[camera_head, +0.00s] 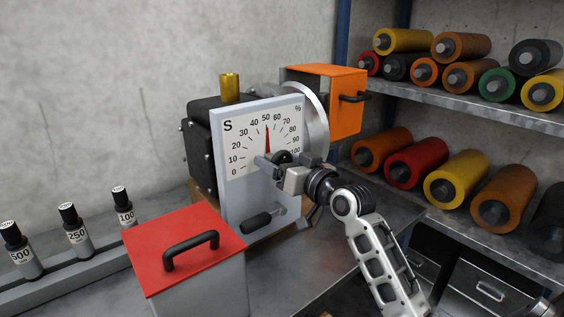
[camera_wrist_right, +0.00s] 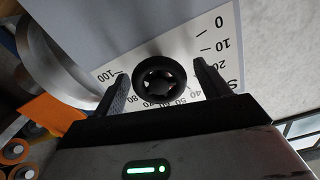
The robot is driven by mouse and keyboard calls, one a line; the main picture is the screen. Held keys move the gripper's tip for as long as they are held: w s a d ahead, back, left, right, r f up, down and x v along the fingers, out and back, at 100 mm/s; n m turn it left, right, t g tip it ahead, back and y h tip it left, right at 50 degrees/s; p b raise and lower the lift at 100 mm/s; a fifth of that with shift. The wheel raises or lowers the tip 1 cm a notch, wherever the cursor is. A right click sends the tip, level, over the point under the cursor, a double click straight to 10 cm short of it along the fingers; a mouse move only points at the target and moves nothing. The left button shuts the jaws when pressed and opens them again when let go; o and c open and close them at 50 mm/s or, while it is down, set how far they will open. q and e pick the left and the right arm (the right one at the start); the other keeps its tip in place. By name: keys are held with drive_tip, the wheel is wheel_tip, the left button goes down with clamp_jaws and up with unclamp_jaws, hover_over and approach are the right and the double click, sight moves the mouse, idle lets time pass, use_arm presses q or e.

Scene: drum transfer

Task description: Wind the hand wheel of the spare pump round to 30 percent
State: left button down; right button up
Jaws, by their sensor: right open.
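The spare pump has a pale front plate (camera_head: 243,190) marked "S" with a percent dial from 0 to 100. Its red needle (camera_head: 267,138) points at about 50. A small black hand wheel (camera_head: 282,156) sits at the lower middle of the dial, partly hidden by my right gripper (camera_head: 272,165). In the right wrist view the hand wheel (camera_wrist_right: 160,82) appears as a black ring between the two fingers of my open right gripper (camera_wrist_right: 162,86). Gaps show on both sides, so it is not gripped. My left gripper is not in view.
A black handle (camera_head: 257,221) sticks out low on the plate. A red-lidded box (camera_head: 175,258) stands in front, left. An orange box (camera_head: 342,92) and a silver disc (camera_head: 318,122) are behind the plate. Labelled bottles (camera_head: 76,238) stand left; shelves of coloured drums (camera_head: 417,163) stand right.

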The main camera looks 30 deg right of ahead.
drive_tip(key=c, duration=1)
drive_tip(key=shift+n, duration=0.3)
drive_tip(key=n, duration=0.4)
drive_tip(key=shift+n+p, duration=0.6)
drive_tip(key=shift+n, duration=1)
drive_tip(key=o, duration=1)
